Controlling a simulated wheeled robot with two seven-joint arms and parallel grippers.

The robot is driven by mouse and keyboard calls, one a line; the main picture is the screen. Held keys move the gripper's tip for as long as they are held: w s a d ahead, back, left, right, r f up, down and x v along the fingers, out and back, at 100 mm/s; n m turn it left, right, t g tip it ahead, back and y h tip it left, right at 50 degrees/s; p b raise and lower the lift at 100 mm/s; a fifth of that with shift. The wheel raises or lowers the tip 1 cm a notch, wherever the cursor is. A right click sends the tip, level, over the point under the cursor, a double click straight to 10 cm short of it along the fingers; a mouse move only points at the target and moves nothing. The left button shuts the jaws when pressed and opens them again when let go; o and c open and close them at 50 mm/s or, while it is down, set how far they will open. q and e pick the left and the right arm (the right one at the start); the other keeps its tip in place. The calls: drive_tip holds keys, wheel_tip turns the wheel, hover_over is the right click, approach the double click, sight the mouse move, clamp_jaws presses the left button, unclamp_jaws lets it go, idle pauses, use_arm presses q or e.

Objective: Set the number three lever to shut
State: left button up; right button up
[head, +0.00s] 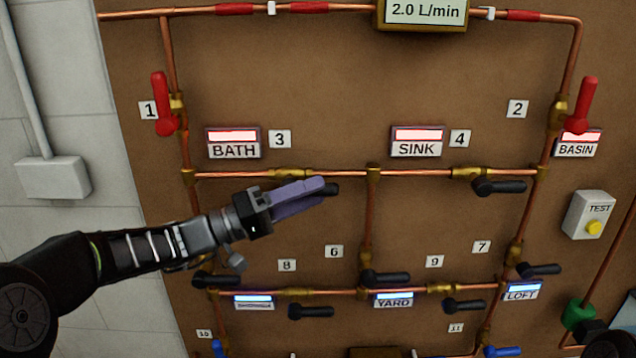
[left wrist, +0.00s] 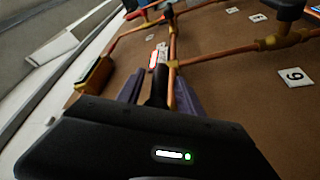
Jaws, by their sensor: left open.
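The number three label (head: 279,139) sits above a brass valve (head: 292,173) on the upper horizontal copper pipe. Its black lever (head: 331,190) is mostly hidden behind my left gripper (head: 314,190); only its dark end shows, to the right of the fingertips. What shows of the lever lies roughly along the pipe, pointing right. My left gripper has purple fingers and is open. In the left wrist view, a black handle (left wrist: 157,88) stands between the two open fingers (left wrist: 158,92); I cannot tell whether either finger touches it. My right gripper is not in view.
The number four lever (head: 498,187) lies along the same pipe to the right. Red levers one (head: 163,104) and two (head: 586,104) stand upright at the sides. The lit BATH sign (head: 233,143) is above left. Several black levers sit below, near the YARD sign (head: 393,299).

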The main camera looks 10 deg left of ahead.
use_arm(q)
drive_tip(key=shift+x, duration=0.95)
drive_tip(key=shift+c, duration=0.3)
clamp_jaws()
drive_tip(key=shift+a+r, duration=0.1)
idle(0.3)
